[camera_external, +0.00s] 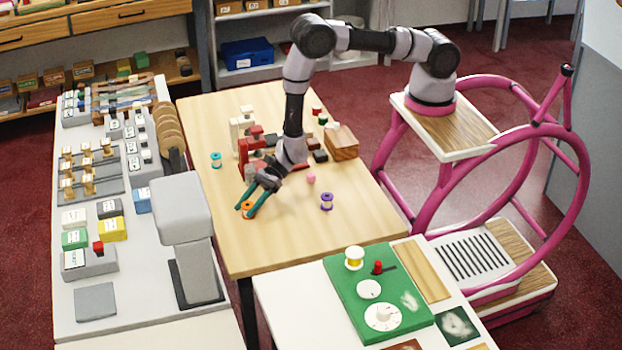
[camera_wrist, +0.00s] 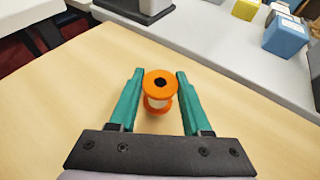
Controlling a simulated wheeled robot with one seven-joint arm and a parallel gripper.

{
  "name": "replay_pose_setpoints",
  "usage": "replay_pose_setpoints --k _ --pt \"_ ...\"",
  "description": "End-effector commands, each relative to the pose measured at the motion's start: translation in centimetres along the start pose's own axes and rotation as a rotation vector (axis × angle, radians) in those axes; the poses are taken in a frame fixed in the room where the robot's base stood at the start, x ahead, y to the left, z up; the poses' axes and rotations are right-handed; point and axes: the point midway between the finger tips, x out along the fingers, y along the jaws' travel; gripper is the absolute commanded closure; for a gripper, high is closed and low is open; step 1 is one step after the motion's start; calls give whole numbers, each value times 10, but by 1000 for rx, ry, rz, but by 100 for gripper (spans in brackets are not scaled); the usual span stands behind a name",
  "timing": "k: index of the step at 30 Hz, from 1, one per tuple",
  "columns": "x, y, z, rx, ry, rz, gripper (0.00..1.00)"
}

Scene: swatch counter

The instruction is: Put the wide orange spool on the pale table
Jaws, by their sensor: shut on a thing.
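The orange spool (camera_external: 247,207) is at the left front part of the wooden table (camera_external: 295,240). It also shows in the wrist view (camera_wrist: 160,84), with orange flanges, a pale middle and a dark hole facing the camera. My gripper (camera_external: 258,203) is shut on it, with one teal finger on each side; the fingers also show in the wrist view (camera_wrist: 159,92). I cannot tell whether the spool touches the wood or hangs just above it. A white table (camera_external: 290,300) stands in front, and a long white counter (camera_external: 130,295) stands to the left.
A purple spool (camera_external: 327,201), a teal spool (camera_external: 215,160) and a pink piece (camera_external: 311,178) lie on the wooden table. Red and white blocks and a wooden block (camera_external: 342,142) are behind.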

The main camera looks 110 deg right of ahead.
Motion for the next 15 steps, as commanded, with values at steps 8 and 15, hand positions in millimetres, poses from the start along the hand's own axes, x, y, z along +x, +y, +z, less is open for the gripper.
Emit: replay_pose_setpoints --k 8,15 --pt "0 0 -1 0 0 0 22" --pt "-2 0 2 0 0 0 22"
